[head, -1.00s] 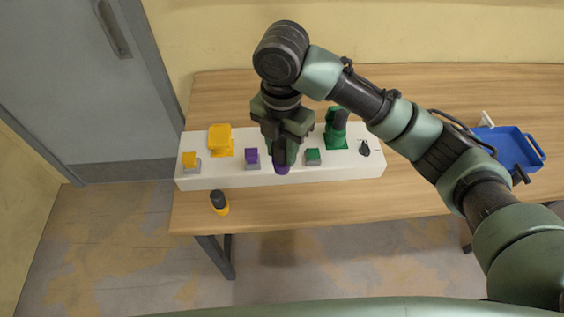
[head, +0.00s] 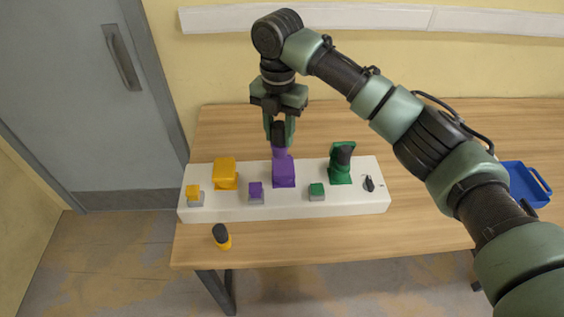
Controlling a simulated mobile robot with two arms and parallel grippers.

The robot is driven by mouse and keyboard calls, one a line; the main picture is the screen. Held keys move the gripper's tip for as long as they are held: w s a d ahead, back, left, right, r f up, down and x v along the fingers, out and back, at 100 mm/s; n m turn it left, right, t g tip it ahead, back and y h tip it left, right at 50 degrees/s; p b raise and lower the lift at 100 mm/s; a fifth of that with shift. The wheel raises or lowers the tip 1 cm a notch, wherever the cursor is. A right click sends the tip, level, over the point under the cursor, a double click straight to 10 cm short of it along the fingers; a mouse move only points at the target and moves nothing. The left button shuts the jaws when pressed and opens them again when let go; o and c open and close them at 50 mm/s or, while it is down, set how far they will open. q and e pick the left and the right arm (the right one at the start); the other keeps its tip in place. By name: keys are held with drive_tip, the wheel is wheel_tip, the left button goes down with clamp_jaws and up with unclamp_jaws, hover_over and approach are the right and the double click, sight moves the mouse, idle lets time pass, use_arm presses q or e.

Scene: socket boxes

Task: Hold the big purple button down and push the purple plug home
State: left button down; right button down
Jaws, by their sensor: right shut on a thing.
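The purple socket box (head: 284,173) stands in the middle of the white panel (head: 330,206). The purple button (head: 256,188) sits on a grey base in front and to the left of it. My right gripper (head: 279,139) is over the socket, shut on the purple plug (head: 279,152), a dark body with a purple end. The plug points down, and its purple end meets the socket's upper part in the picture. I cannot tell whether it is inside. Nothing touches the button. My left gripper is not in view.
A yellow socket (head: 225,172) and yellow button (head: 193,192) are at left. A green socket (head: 341,172) holding a dark plug and a green button (head: 317,190) are at right, beside a black switch (head: 369,183). A blue tray (head: 527,184) is far right.

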drive_tip(key=shift+n, duration=0.4)
drive_tip(key=shift+w+d+f, duration=0.1)
drive_tip(key=shift+w+d, duration=0.1)
drive_tip(key=shift+w, duration=0.6)
drive_tip(key=shift+w+d+f, duration=0.15)
drive_tip(key=shift+w+d, duration=0.1)
drive_tip(key=shift+w, duration=0.5)
drive_tip(key=shift+w+d+f, duration=0.1)
drive_tip(key=shift+w+d, duration=0.1)
drive_tip(key=shift+w, duration=0.6)
